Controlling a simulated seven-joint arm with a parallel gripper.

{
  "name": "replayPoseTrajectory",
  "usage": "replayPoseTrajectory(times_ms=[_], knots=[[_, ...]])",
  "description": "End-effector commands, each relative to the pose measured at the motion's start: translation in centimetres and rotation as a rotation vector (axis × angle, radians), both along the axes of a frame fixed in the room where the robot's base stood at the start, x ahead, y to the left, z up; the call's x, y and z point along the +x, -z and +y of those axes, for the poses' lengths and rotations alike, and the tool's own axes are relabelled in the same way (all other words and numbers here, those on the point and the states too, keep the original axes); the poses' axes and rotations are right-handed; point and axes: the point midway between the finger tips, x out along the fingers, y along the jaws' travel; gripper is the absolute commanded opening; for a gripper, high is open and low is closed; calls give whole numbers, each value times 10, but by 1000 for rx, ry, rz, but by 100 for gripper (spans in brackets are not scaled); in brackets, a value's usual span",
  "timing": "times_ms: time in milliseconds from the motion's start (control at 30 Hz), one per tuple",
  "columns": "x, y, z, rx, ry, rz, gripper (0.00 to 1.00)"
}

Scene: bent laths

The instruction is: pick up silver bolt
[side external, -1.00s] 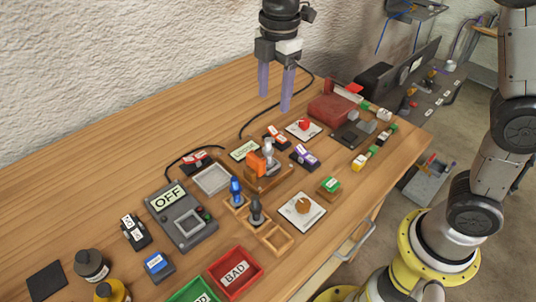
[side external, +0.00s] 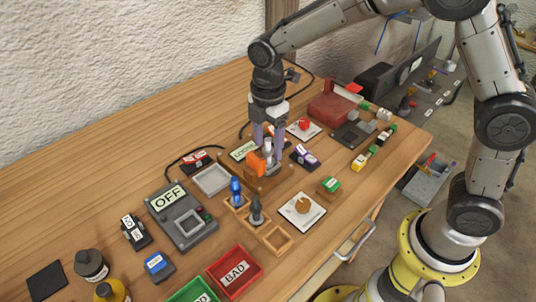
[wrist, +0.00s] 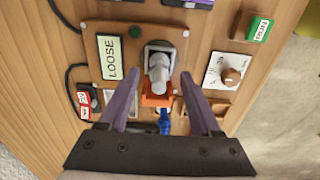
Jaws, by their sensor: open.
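The silver bolt (wrist: 158,68) stands in a grey square socket on a wooden block, with an orange piece (wrist: 157,99) beside it. In the side external view the bolt (side external: 267,146) shows only partly between my fingers. My gripper (side external: 265,146) is lowered at the block, fingers apart. In the wrist view my gripper (wrist: 158,84) has one purple finger on either side of the bolt and orange piece, with a gap to each. A label reading LOOSE (wrist: 113,58) lies beside the bolt on the block.
A blue peg (side external: 236,190) and a dark peg (side external: 256,212) stand close in front in a wooden tray (side external: 278,240). A white plate with a knob (side external: 302,210) lies to the right. A grey box reading OFF (side external: 180,218) stands left. Bare table lies behind.

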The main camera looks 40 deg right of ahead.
Motion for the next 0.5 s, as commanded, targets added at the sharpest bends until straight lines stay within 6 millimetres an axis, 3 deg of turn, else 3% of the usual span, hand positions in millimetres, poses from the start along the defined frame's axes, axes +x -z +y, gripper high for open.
replayPoseTrajectory(times_ms=[200, 500], knots=[[0, 29, -1, -1, 0, 3, 65], [1, 34, -1, 0, 0, 0, 65]])
